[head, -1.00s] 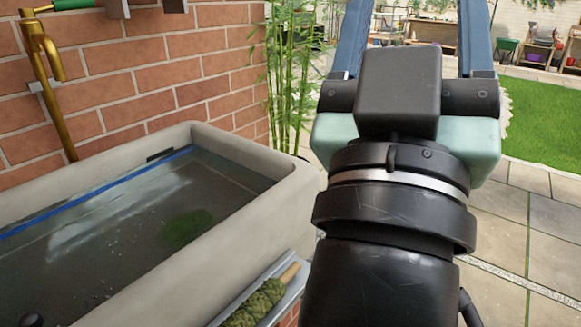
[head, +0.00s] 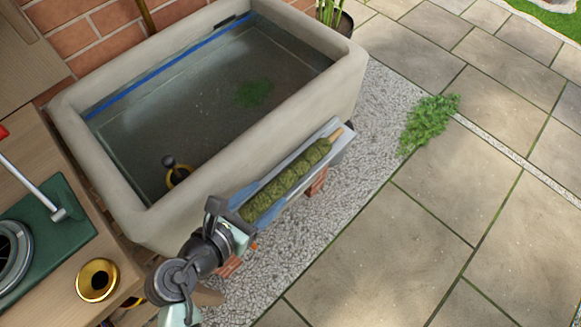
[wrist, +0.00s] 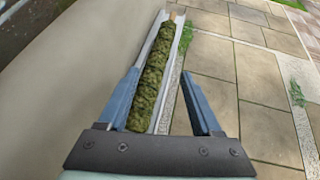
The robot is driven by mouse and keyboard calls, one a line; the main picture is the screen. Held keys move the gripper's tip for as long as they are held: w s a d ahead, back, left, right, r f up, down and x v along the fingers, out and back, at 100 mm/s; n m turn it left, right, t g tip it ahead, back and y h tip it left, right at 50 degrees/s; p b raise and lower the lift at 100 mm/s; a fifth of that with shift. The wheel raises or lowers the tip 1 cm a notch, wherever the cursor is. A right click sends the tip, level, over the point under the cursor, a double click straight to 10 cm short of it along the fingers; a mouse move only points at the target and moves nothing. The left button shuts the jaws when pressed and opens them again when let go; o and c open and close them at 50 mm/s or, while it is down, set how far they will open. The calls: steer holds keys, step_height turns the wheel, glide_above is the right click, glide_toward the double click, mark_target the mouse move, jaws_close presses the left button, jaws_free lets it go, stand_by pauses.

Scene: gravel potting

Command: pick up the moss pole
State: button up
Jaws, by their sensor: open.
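The moss pole (head: 300,166) is a green, mossy rod with a bare tan wooden end (head: 337,133). It lies lengthwise in a narrow grey metal tray (head: 346,148) along the trough's outer side. My gripper (head: 272,194) is open at the pole's near end, its blue fingers pointing along the pole. In the wrist view, the pole (wrist: 153,78) shows between the open fingers of my gripper (wrist: 158,76), closer to the left finger. I cannot tell whether the fingers are level with the pole or above it. The pole's nearest end is hidden by my gripper.
A stone water trough (head: 340,82) stands left of the tray, its rim higher. A wooden bench (head: 30,215) with a green-based tool and a brass ring (head: 97,280) is at left. A leafy plant (head: 428,122) lies on the paving. Paving at right is clear.

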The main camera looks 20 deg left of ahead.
mark_target(293, 172)
steer(key=b+x, duration=0.3)
steer(key=x, duration=0.9)
steer(key=shift+w, duration=0.15)
steer(key=shift+c, duration=0.2)
jaws_close()
